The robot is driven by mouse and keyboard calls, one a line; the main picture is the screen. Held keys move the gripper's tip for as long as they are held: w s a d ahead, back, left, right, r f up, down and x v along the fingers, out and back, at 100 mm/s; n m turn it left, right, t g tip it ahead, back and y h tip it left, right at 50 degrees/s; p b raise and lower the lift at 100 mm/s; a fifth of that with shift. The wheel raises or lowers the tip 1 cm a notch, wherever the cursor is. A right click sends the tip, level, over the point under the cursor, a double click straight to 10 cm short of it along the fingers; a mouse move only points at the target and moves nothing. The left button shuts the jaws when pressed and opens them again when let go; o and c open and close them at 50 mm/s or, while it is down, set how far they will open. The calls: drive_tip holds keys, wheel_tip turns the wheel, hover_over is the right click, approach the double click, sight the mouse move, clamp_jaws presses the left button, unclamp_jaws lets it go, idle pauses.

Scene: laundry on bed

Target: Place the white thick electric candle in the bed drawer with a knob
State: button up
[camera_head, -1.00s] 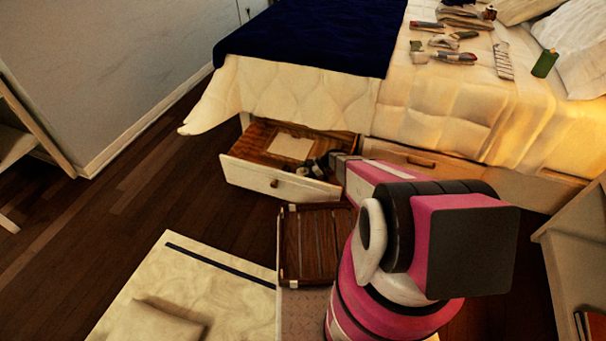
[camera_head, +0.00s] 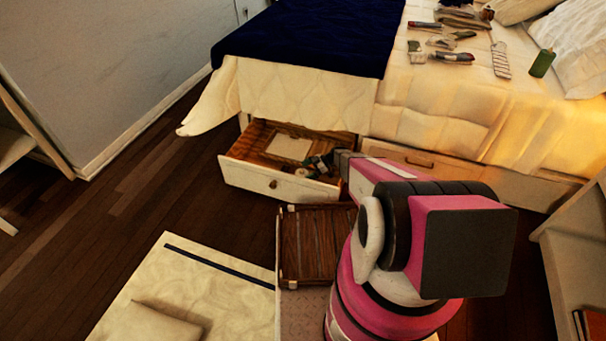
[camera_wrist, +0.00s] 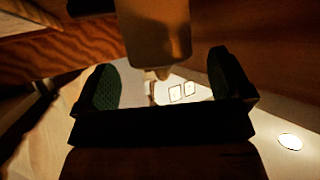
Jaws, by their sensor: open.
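The bed drawer (camera_head: 262,178) is pulled out from under the bed, with a wooden inside and a round knob (camera_head: 273,184) on its pale front. My gripper (camera_head: 316,165) reaches into the right part of the drawer. In the wrist view my gripper (camera_wrist: 163,88) is open, its two green-padded fingers wide apart. A pale, thick cylinder with a small pointed tip, which looks like the candle (camera_wrist: 155,35), hangs into the top of that view just beyond the fingers. It looks apart from both pads. In the head view I cannot make the candle out clearly.
A flat pale piece (camera_head: 289,147) lies in the drawer. A second drawer (camera_head: 430,161) with a bar handle is shut at the right. Several small items and a green cylinder (camera_head: 542,63) lie on the bed (camera_head: 450,110). Dark floor (camera_head: 150,205) is free at the left.

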drive_tip(key=shift+v, duration=1.9)
